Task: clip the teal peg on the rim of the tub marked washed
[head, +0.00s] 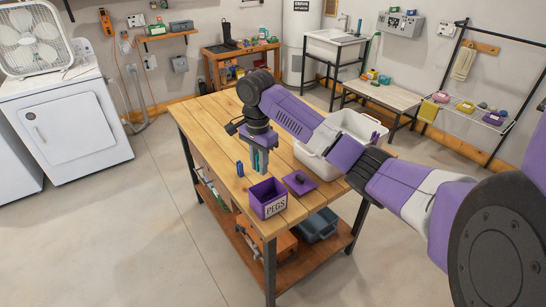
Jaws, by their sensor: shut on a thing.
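My gripper (260,170) points down above the wooden table, behind the purple box. It is shut on the teal peg (256,160), which shows as a narrow teal strip between the dark fingers. A white tub (318,164) stands on the table to the right of the gripper, partly hidden behind my arm. Its marking cannot be read from here. My gripper is apart from the tub.
A purple box (267,204) labelled PEGS stands at the table's (218,118) near end. A purple lid (301,187) with a dark knob lies beside it. A small blue peg-like object (240,169) stands left of the gripper. The table's left far part is clear.

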